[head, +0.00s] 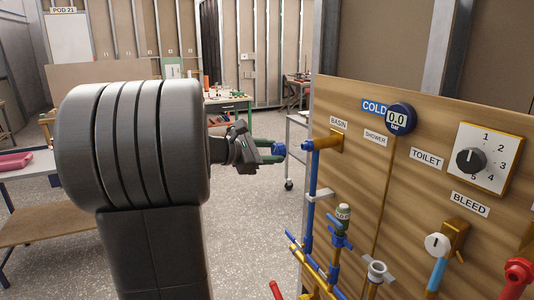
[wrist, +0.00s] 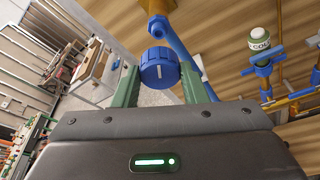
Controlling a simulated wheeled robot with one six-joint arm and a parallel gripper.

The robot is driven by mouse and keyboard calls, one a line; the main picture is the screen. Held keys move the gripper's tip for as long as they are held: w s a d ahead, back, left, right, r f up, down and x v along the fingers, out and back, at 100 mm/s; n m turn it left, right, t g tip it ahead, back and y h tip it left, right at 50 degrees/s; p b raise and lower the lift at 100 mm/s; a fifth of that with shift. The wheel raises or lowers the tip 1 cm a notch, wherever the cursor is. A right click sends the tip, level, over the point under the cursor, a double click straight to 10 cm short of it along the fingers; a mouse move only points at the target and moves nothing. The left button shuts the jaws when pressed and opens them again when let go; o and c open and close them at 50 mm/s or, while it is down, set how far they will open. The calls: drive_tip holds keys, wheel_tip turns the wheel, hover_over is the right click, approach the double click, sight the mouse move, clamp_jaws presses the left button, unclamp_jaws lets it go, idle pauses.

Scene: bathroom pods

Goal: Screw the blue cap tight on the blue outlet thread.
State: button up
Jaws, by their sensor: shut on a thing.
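The blue cap (wrist: 158,68) is a ridged round knob with a white line on its face. It sits between the green fingertips of my gripper (wrist: 159,78), which is shut on it. In the head view the cap (head: 280,149) is at the front of my gripper (head: 270,150). The blue outlet thread (head: 307,145) is the blue end of the brass stub under the BASIN label. The cap is left of the thread, with a small gap visible between them.
The wooden board (head: 408,185) at right carries a COLD gauge (head: 400,118), a numbered dial (head: 470,160) and a bleed valve (head: 438,244). A blue pipe (head: 312,190) runs below the outlet, with a small valve (head: 341,225) nearby.

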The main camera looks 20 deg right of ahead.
sight(302, 148)
drive_tip(key=shift+w+d, duration=0.2)
drive_tip(key=shift+d, duration=2.3)
drive_tip(key=shift+d+b, duration=0.6)
drive_tip(key=shift+d, duration=0.5)
drive_tip(key=o, duration=1)
drive_tip(key=b+v, duration=0.1)
drive_tip(key=v, duration=1.2)
drive_tip(key=shift+a+r+b, duration=0.1)
drive_tip(key=shift+a+b, duration=0.25)
drive_tip(key=shift+a, duration=0.05)
drive_tip(key=shift+o, duration=0.3)
